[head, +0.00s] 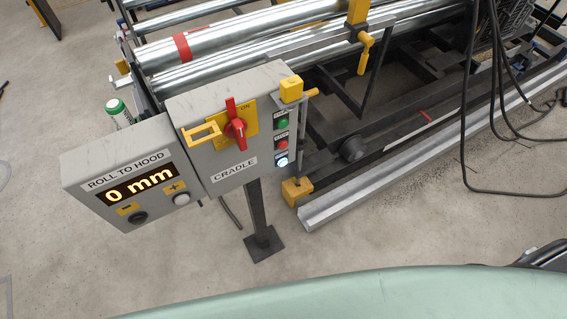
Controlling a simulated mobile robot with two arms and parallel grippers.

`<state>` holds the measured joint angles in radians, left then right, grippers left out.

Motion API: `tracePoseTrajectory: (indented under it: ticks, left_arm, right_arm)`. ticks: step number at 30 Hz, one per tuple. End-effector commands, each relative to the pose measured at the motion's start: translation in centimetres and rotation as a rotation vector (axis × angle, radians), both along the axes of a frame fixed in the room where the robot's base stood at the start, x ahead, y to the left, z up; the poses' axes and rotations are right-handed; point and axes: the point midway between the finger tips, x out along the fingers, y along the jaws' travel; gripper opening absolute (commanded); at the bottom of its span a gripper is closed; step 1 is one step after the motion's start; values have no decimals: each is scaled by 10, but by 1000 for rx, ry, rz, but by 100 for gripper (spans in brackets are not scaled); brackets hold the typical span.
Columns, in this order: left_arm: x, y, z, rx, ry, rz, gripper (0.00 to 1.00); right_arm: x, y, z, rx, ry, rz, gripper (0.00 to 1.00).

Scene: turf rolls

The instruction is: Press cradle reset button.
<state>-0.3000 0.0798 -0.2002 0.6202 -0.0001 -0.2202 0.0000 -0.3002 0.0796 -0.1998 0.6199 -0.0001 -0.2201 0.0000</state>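The grey cradle control box (222,174), labelled CRADLE, stands on a dark post in the middle left of the head view. On its right side is a column of small buttons: a green button (282,121) at the top, a red button (281,144) in the middle and a lit bluish-white button (281,162) at the bottom. The small labels between the buttons are too small to read, so I cannot tell by text which is reset. Nothing covers the buttons. Neither of my grippers shows in this view.
A red rotary switch (235,125) on a yellow plate and a yellow hasp (203,132) are on the box front. A ROLL TO HOOD panel (75,172) reading 0 mm adjoins it at left. Metal rollers (230,38) lie behind. Concrete floor (170,255) in front is clear.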

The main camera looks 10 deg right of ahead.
Motion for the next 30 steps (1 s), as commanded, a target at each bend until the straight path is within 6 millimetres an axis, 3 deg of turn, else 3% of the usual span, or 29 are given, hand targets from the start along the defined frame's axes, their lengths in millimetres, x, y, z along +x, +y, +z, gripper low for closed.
tracePoseTrajectory:
  ticks: [6,7,15,17,30]
  left_arm:
    - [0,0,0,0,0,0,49]
    - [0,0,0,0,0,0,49]
    - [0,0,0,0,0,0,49]
    - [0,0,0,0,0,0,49]
    - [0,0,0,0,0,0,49]
  right_arm:
    - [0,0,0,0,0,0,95]
    - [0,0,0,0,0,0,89]
    - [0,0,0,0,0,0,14]
    - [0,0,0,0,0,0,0]
    - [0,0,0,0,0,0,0]
